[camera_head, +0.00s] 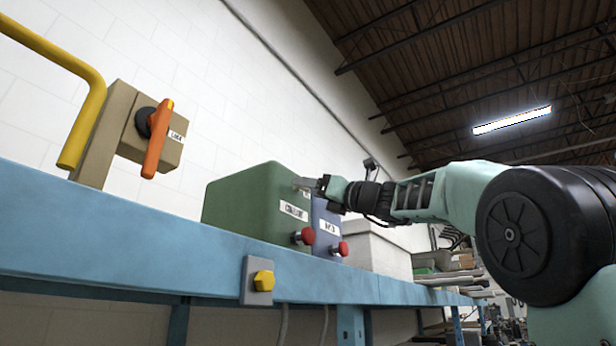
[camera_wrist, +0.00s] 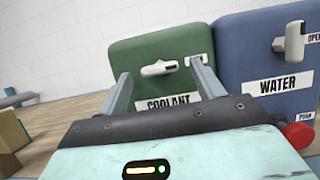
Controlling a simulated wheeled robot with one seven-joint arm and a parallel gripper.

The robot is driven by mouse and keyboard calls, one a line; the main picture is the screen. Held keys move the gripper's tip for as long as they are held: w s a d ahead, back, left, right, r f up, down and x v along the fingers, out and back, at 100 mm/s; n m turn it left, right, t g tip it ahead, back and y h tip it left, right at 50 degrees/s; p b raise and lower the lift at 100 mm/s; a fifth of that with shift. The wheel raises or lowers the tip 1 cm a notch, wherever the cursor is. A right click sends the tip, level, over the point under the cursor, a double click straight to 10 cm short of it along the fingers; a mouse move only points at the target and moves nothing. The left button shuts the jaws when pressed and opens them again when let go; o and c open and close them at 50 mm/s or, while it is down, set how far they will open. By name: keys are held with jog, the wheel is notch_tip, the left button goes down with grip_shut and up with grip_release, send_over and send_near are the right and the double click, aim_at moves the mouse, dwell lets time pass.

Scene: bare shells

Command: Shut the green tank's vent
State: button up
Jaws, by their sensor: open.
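The green tank (camera_head: 238,208) stands on the blue bench, with a white label that reads COOLANT in the wrist view (camera_wrist: 135,48). A pale lever handle (camera_wrist: 158,68) lies roughly level on its upper front, pointing left. A white tag beside the lever's right end is partly hidden by my right finger. My gripper (camera_wrist: 161,72) is open, its fingers on either side of the lever and apart from it. In the head view my gripper (camera_head: 308,185) is at the tank's upper front; the lever there is hard to make out.
A blue WATER tank (camera_wrist: 243,55) with a downward-pointing lever (camera_wrist: 294,42) stands right beside it. Red knobs (camera_head: 303,236) stick out low on both tanks. The bench (camera_head: 130,235) carries an orange-handled switch box (camera_head: 157,140) and a yellow pipe (camera_head: 84,125) at left.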

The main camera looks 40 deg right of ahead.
jog(key=shift+p+x, duration=0.3)
jog(key=shift+x, duration=0.6)
jog(key=c, duration=1)
